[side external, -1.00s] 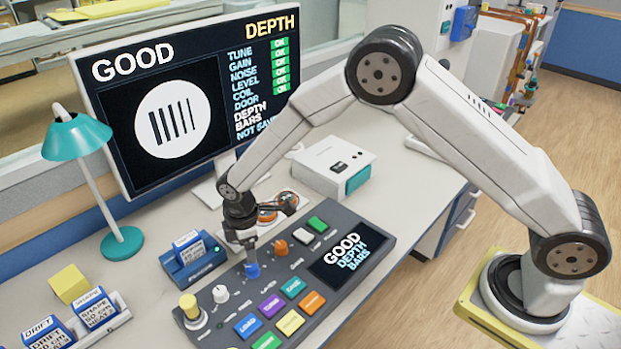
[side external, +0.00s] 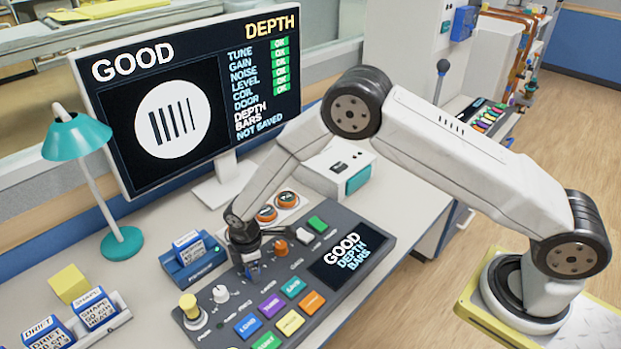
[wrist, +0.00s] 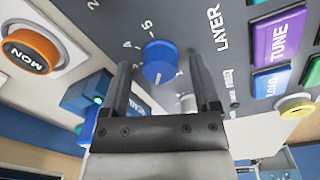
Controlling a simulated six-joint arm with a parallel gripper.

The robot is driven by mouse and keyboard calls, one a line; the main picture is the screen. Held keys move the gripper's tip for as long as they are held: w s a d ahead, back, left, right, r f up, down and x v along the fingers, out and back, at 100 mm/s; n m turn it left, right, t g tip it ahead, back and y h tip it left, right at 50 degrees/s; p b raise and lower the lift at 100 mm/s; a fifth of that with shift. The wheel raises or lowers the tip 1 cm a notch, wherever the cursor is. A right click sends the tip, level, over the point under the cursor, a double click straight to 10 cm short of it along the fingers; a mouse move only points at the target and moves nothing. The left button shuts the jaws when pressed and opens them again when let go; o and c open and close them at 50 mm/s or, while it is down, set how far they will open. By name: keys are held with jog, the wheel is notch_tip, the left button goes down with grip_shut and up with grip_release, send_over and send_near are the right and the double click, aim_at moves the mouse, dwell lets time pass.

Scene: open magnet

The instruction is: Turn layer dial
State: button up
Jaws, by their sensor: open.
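The layer dial (wrist: 160,62) is a round blue knob on the dark control panel (side external: 350,290), with numbers beside it and the word LAYER to its right in the wrist view. My gripper (wrist: 160,66) is open, with one dark finger on each side of the dial in that view. I cannot tell whether the fingers touch it. In the side view my gripper (side external: 253,272) points down at the panel and hides most of the dial. The panel's screen (side external: 347,252) reads GOOD, DEPTH, BARS.
An orange knob (side external: 281,247), a white knob (side external: 221,293), a yellow knob (side external: 189,304) and several coloured buttons crowd the panel. The big monitor (side external: 190,95) stands behind, showing GOOD and NOT SAVED. A blue card holder (side external: 192,258) sits left of the panel.

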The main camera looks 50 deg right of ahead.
grip_shut()
dwell(0.3)
jog(key=shift+m, duration=0.4)
jog(key=m, duration=0.9)
jog(key=shift+w, duration=0.1)
dwell(0.3)
grip_release()
